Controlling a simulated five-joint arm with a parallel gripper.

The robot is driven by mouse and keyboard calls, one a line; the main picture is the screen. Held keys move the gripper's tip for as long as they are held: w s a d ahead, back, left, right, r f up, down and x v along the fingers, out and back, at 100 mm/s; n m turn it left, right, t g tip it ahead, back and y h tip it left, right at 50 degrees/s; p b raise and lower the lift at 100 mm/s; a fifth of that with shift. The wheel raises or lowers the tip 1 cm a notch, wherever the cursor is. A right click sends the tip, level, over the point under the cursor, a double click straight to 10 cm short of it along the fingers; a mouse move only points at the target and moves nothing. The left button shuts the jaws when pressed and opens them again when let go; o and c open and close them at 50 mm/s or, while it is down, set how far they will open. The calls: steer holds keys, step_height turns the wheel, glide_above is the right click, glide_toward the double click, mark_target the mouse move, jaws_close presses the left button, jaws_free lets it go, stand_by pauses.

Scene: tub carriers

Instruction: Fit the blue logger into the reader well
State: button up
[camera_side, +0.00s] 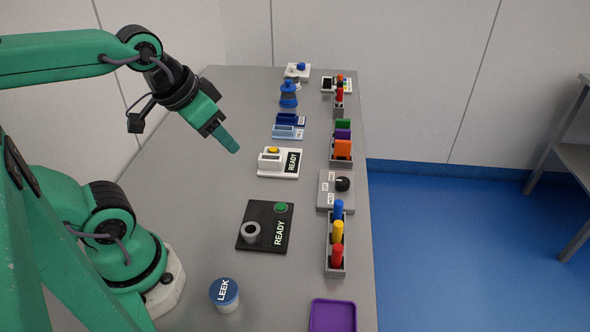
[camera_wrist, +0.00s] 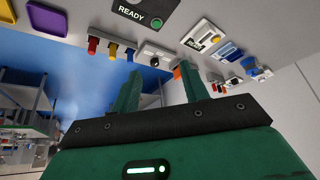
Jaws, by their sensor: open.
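The blue logger (camera_side: 338,209) stands upright in a grey rack (camera_side: 336,272) at the table's right edge, beside a yellow and a red one. It also shows in the wrist view (camera_wrist: 130,54). A black reader (camera_side: 265,240) marked READY lies left of the rack. It has a round grey well (camera_side: 252,232) with a dark, apparently empty opening, and a green button. My gripper (camera_side: 233,147) is raised above the table, left of a white reader, and apart from the logger. In the wrist view its two fingers (camera_wrist: 158,85) are apart with nothing between them.
A white reader (camera_side: 292,170) with a yellow button stands farther back. A grey dial box (camera_side: 325,190) and a rack of orange, purple and green pieces (camera_side: 342,147) line the right edge. A LEEK tub (camera_side: 224,294) and purple tray (camera_side: 332,316) are at the front.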

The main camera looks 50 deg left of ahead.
steer(key=g, duration=0.6)
glide_above(339, 202)
steer(key=f, duration=1.3)
steer(key=shift+s+a, duration=0.2)
steer(key=shift+s, duration=0.15)
steer(key=shift+w+d+f, duration=0.15)
steer(key=shift+f, duration=0.1)
steer(key=shift+f, duration=0.1)
steer(key=shift+f, duration=1.25)
steer(key=shift+f, duration=0.1)
steer(key=shift+w+f, duration=0.15)
steer(key=shift+f, duration=2.35)
